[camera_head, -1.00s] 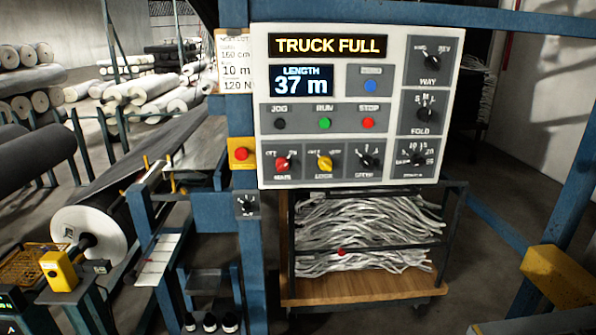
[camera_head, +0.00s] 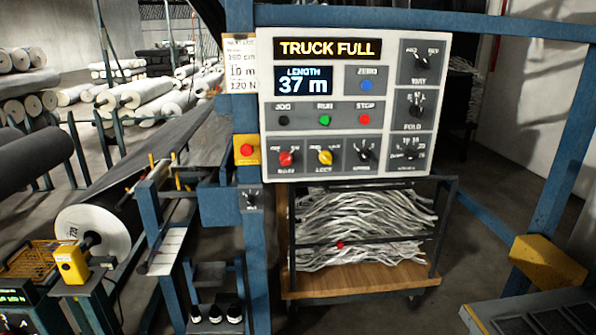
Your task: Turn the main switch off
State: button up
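The main switch (camera_head: 286,158) is a red rotary knob at the lower left of the white control panel (camera_head: 442,110). Its label and exact pointer direction are too blurred to read. A yellow knob (camera_head: 325,157) sits just right of it, and a black knob (camera_head: 365,155) further right. The panel's display (camera_head: 327,48) reads "TRUCK FULL", and the length display (camera_head: 304,80) reads 37 m. My gripper is not in view.
A red button on a yellow box (camera_head: 246,149) sits on the blue post left of the panel. A wheeled truck (camera_head: 350,283) with grey-white strips stands below. A yellow block (camera_head: 545,262) is at the right. Floor shows between truck and right-hand frame.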

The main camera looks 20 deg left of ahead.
aim_at(286, 158)
jog(key=k, duration=1.25)
jog(key=u, duration=3.55)
jog(key=i, duration=0.1)
jog(key=z, duration=1.9)
jog(key=i, duration=1.65)
